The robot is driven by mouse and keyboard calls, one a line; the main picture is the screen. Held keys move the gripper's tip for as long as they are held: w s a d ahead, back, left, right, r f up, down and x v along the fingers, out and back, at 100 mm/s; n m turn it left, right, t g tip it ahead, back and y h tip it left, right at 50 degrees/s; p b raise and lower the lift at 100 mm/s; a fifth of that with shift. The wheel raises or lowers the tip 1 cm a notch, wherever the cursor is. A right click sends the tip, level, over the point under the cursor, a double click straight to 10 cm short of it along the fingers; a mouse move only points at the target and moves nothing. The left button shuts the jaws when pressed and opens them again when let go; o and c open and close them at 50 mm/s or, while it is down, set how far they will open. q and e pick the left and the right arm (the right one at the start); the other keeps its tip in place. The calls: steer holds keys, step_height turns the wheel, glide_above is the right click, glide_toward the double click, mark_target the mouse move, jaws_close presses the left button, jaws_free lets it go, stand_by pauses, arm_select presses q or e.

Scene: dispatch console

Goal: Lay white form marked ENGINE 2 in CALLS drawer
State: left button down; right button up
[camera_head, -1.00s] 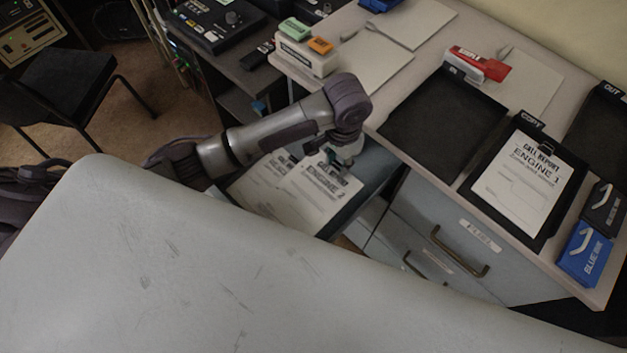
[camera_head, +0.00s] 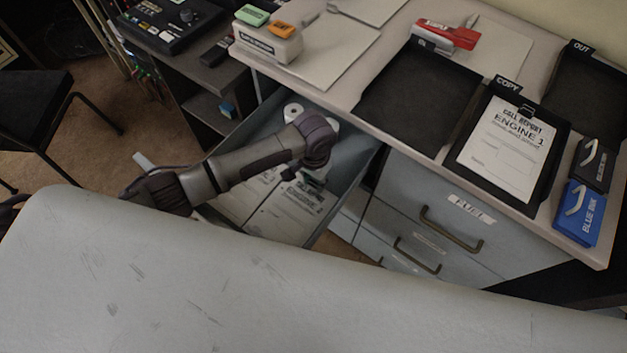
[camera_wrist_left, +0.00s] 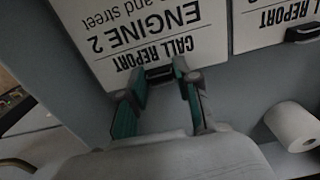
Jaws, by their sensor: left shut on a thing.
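My left gripper (camera_head: 303,185) reaches down into the open blue-grey drawer (camera_head: 350,178). It is shut on the black clip at the top of the white form marked ENGINE 2 (camera_head: 288,215). In the left wrist view, the fingers (camera_wrist_left: 165,88) stand at the clip and the form (camera_wrist_left: 140,35) extends away from them, its print upside down. The form lies about flat, inside the drawer; I cannot tell whether it touches the drawer floor. A second white CALL REPORT form (camera_wrist_left: 272,22) with a black clip lies beside it. No CALLS label is readable. My right gripper is not in view.
White paper rolls (camera_head: 293,112) stand at the drawer's back; one shows in the wrist view (camera_wrist_left: 292,126). The desk edge overhangs the drawer. A closed FUEL drawer (camera_head: 440,200) is to the right. The ENGINE 1 form (camera_head: 507,150) lies in the COPY tray.

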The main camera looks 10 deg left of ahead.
arm_select(q)
steer(key=shift+f, duration=0.4)
steer(key=c, duration=0.8)
jaws_free()
steer(key=shift+f, duration=0.1)
step_height(320, 180, up, 12)
steer(key=shift+r+p, duration=0.1)
steer(key=shift+p, duration=0.4)
